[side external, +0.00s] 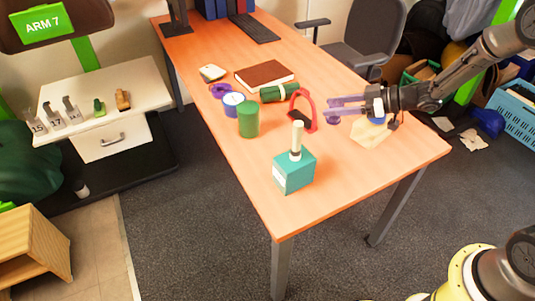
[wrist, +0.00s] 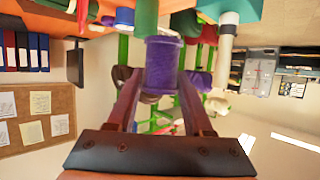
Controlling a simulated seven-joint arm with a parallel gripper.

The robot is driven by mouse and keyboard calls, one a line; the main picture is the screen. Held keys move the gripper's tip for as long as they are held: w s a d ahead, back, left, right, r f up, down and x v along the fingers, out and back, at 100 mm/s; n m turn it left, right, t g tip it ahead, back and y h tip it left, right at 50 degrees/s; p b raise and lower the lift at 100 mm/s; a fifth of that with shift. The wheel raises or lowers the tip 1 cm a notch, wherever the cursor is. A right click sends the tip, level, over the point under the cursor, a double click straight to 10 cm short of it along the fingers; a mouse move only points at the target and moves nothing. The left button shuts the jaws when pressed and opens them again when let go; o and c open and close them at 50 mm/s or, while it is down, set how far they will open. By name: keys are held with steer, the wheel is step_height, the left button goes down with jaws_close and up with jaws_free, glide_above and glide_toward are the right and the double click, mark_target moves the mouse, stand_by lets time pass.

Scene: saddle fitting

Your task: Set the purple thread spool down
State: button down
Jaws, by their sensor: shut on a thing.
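The purple thread spool (wrist: 163,63) is held between the two fingers of my gripper (wrist: 160,85), which is shut on it. In the side view the spool (side external: 333,118) shows just below the tips of my gripper (side external: 345,106), partly hidden by the fingers. My gripper reaches in from the right, over the right part of the wooden table (side external: 230,160). I cannot tell the exact gap between the spool and the tabletop.
A red bracket-like thing (side external: 309,124) stands left of the spool. A teal block with a pale post (side external: 294,172) is nearer the front. Beyond are a green cylinder (side external: 248,120), a lying green cylinder (side external: 274,94), a blue-white round thing (side external: 232,104) and a brown book (side external: 264,75).

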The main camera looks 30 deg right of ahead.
steer(key=w+a+f+n+g+y, duration=0.3)
steer(key=w+a+n+g, duration=0.1)
steer(key=w+a, duration=0.65)
steer(key=shift+n+g, duration=0.6)
steer(key=a+f, duration=0.1)
steer(key=f, duration=0.2)
steer(key=a+f, duration=0.3)
steer(key=f, duration=0.2)
steer(key=shift+w+a+f, duration=0.15)
steer(key=shift+w+f, duration=0.15)
steer(key=shift+f, duration=2.4)
steer(key=shift+f, duration=0.15)
steer(key=shift+c, duration=1.5)
jaws_free()
